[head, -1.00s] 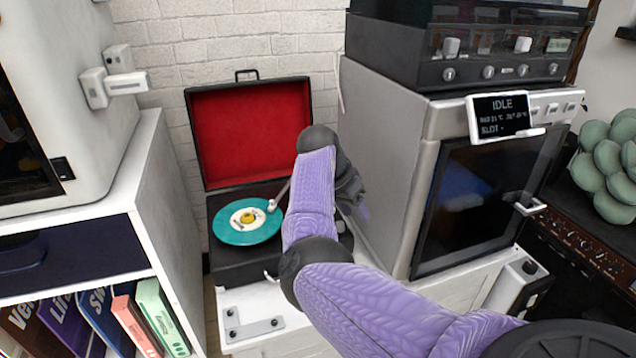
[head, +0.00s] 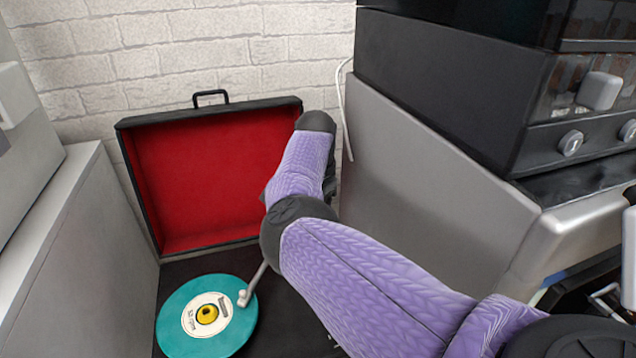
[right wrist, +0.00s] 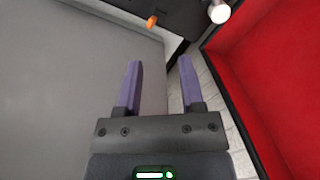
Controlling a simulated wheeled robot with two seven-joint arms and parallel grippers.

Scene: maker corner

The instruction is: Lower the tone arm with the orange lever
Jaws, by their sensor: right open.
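The record player is a black suitcase with its red-lined lid (head: 200,180) standing open. A teal record (head: 175,318) with a white label lies on it. The tone arm (head: 257,283) reaches over the record's right edge; I cannot tell whether its head touches the record. The orange lever (right wrist: 152,21) shows small at the top of the right wrist view, on the dark deck, and is hidden behind my arm in the head view. My right gripper (right wrist: 158,85) is open and empty, apart from the lever. In the head view my purple right arm hides it. My left gripper is out of view.
A grey machine (head: 430,190) with a black unit (head: 450,90) on top stands close on the right. A white brick wall (head: 180,50) is behind the lid.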

